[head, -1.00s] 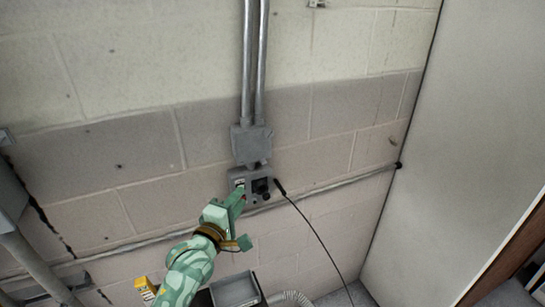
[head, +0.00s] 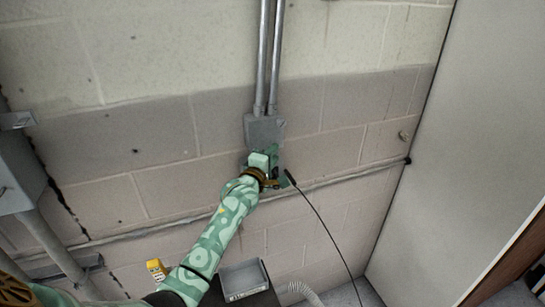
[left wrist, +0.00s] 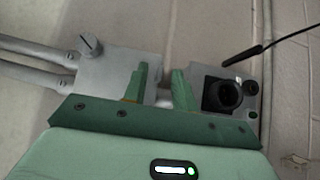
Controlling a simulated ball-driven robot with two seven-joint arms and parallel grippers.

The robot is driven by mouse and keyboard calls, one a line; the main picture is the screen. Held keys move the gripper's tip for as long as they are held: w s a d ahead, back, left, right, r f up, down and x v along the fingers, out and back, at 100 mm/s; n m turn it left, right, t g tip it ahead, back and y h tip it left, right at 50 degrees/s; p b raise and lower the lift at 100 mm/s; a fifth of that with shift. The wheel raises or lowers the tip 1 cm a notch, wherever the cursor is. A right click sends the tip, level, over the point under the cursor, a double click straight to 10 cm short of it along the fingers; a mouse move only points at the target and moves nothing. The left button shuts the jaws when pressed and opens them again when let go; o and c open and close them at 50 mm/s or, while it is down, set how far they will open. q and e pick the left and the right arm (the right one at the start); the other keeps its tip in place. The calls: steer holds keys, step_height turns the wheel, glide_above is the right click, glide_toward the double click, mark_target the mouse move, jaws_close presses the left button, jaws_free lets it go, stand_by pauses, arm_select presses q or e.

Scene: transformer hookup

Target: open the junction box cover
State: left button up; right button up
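The grey junction box (head: 264,129) is on the block wall at the lower end of two conduits, its cover shut. The left wrist view shows its flat plate (left wrist: 106,75) with a slotted metal knob (left wrist: 90,45). My left gripper (head: 272,156) is just below the box in the head view and hides most of the lower device box. In the left wrist view my left gripper (left wrist: 161,72) is open, its fingers apart between the plate and the lower box with a round black socket (left wrist: 222,96). I see nothing gripped. My right gripper is not in view.
A black cable with a plug end (head: 290,178) hangs right of the gripper and shows in the left wrist view (left wrist: 242,57). A horizontal pipe (head: 345,178) crosses the wall. A grey tray (head: 244,279) and a yellow item (head: 156,269) are below.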

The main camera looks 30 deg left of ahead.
arm_select(q)
steer(key=shift+s, duration=0.1)
jaws_close()
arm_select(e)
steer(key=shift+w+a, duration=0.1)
